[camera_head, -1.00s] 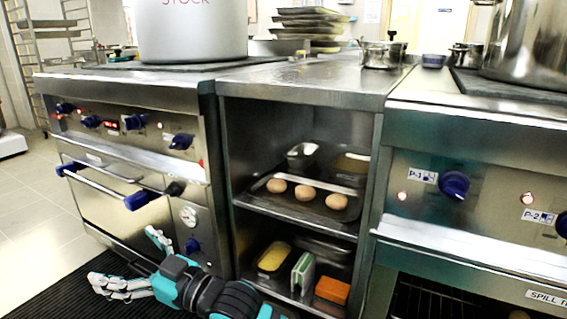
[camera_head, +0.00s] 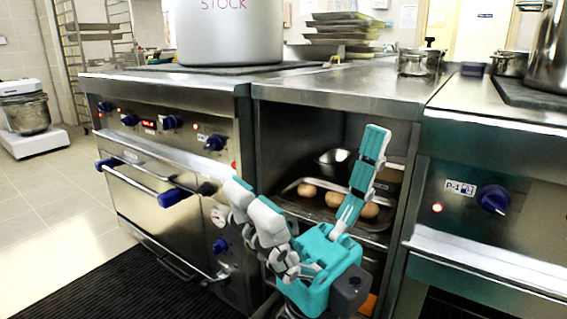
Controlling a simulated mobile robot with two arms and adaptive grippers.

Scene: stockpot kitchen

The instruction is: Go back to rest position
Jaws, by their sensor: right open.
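My right gripper (camera_head: 306,163) is up in the lower middle of the head view, in front of the open shelf unit. Its fingers are spread wide, one pointing up and the others up to the left, with nothing between them. It hides part of the shelf and most of the lower compartment. My left gripper is not in view.
The shelf unit holds a tray (camera_head: 290,207) with several eggs and a metal bowl (camera_head: 336,161). An oven range (camera_head: 160,150) stands left, with a big stockpot (camera_head: 229,35) on top. Another range (camera_head: 480,240) stands right. A black mat (camera_head: 150,285) and open floor lie left.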

